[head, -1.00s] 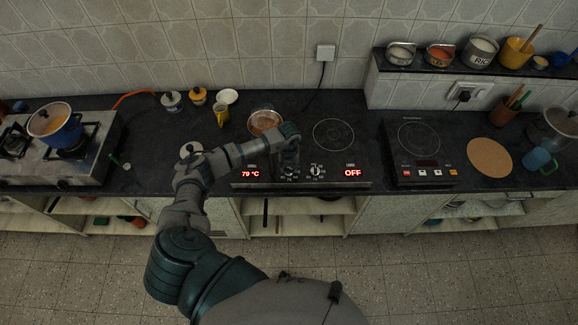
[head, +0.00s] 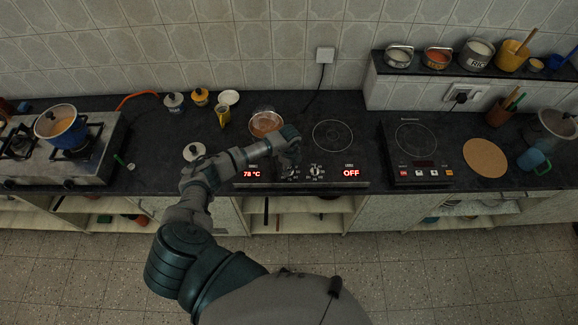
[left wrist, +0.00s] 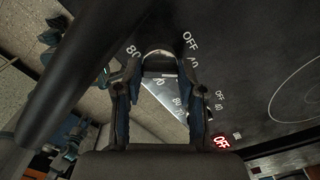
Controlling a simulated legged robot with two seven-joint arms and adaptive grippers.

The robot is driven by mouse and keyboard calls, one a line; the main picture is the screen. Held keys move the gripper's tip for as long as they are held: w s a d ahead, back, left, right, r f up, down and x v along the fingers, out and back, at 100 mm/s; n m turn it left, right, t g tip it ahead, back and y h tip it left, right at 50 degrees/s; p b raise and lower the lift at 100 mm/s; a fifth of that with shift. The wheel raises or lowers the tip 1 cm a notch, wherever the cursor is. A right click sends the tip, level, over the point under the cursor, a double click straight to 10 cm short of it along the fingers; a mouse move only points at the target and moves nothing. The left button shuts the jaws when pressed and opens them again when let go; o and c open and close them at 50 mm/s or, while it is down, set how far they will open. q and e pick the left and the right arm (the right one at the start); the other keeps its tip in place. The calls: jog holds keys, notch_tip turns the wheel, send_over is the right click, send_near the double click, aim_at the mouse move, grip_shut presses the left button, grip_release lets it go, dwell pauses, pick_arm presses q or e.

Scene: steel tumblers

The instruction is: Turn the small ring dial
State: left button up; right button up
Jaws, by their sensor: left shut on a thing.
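The small ring dial (left wrist: 158,55) shows in the left wrist view, with printed marks such as OFF, 40 and 80 around it. My left gripper (left wrist: 158,74) is shut on it, with a finger on each side. In the head view my left gripper (head: 290,160) reaches down to the front panel of the double hob (head: 352,152) and mostly hides this dial. A second dial (head: 315,171) sits just to its right. The left display (head: 252,174) reads 78 °C and the right display (head: 351,173) reads OFF. My right gripper is not in view.
A pan with orange-brown contents (head: 266,123) stands on the hob's left zone, close behind my gripper. A second cooktop (head: 416,145) is to the right. A gas stove with a blue pot (head: 62,128) is at the far left. The hob's right zone (head: 333,135) is bare.

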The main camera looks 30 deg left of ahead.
pick_arm(q)
jog(key=n, duration=0.2)
jog(key=shift+n, duration=2.6)
jog(key=o, duration=1.1)
jog(key=shift+o, duration=0.2)
jog(key=shift+w, duration=0.1)
notch_tip(320, 180, up, 12)
jog(key=shift+f, duration=0.15)
